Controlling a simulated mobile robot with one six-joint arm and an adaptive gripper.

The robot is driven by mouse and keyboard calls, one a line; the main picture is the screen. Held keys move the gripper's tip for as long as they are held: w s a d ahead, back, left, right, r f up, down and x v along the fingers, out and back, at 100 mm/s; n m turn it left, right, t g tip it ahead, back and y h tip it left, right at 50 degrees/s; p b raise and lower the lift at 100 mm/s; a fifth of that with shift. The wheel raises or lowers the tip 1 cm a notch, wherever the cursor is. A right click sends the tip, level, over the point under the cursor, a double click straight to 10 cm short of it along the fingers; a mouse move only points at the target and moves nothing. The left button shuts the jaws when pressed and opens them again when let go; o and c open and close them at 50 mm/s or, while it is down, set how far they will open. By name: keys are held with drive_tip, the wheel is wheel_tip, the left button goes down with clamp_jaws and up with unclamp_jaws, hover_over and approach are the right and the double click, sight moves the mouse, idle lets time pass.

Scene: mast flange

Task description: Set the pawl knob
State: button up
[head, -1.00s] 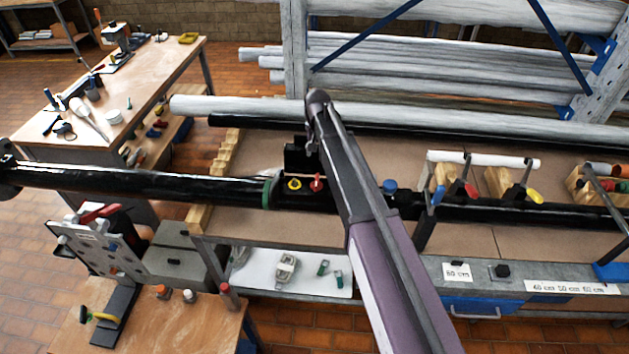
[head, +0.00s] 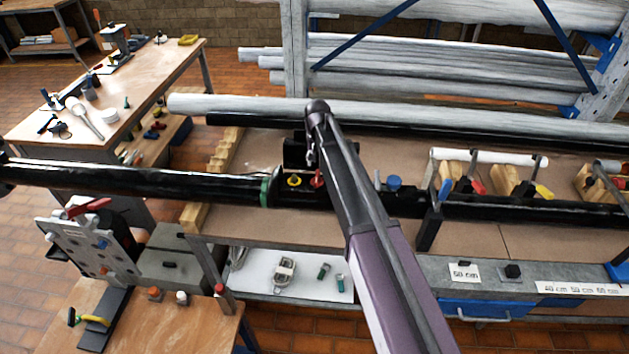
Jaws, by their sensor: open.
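A black mast tube (head: 130,178) runs across the bench to a dark flange joint with a green ring (head: 266,188). At the joint sit a yellow knob (head: 294,180) and a red part (head: 318,178). A blue knob (head: 394,184) stands on the tube to the right of my arm. I cannot tell from this view which is the pawl knob. My gripper (head: 311,155) hangs from the arm's far end, just above and behind the red part. It is small and partly hidden by my arm, and I see nothing held in it. Contact cannot be told.
A dark block (head: 297,152) stands close behind the joint. Clamps with red (head: 477,186) and yellow (head: 544,191) handles stand to the right. A white tube (head: 230,105) lies along the back of the bench. A vise-like fixture (head: 88,240) stands at the front left.

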sight(317, 175)
drive_tip(key=shift+f+b, duration=3.05)
drive_tip(key=shift+f, duration=0.3)
